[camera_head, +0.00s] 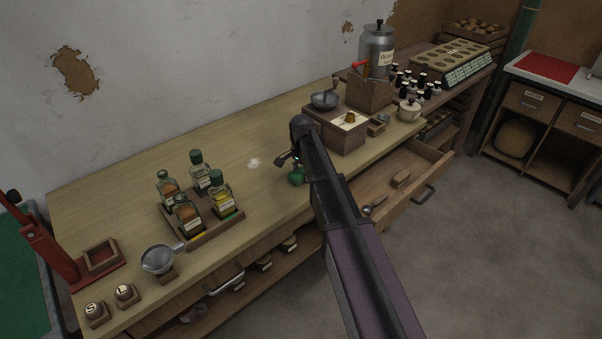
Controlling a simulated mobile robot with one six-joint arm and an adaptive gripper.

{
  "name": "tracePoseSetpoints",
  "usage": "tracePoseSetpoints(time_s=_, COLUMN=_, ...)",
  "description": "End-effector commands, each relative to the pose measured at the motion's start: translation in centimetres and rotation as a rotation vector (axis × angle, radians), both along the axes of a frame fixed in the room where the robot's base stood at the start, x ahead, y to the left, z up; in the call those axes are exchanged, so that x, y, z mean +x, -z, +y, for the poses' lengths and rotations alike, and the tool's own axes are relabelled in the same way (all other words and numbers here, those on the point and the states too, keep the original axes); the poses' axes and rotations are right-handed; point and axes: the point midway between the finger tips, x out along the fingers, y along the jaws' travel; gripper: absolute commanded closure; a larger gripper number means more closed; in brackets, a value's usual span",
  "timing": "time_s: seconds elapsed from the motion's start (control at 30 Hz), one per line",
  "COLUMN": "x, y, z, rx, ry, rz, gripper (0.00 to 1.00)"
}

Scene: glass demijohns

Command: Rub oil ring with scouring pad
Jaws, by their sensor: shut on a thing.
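My gripper (297,167) is low over the front part of the wooden bench (130,185), partly hidden behind my own arm. It is shut on a small green thing, which looks like the scouring pad (296,176). The pad is at or just above the bench top; I cannot tell if it touches. No oil ring is clearly visible; the wood behind my arm and under the pad is hidden.
A wooden tray (205,238) with several green-capped bottles stands to the left. A strainer (158,259) is at the front left. A wooden box (345,137) and a metal canister (376,50) stand to the right. An open drawer (415,176) juts out at the front right.

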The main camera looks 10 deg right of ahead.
Motion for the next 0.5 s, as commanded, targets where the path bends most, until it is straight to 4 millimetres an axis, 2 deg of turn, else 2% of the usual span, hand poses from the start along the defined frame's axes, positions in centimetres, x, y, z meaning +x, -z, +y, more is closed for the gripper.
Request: tracePoseSetpoints(time_s=0.5, x=1.7, y=-0.1, z=-2.4, rx=-0.004, ry=0.002, rz=-0.002, gripper=0.71)
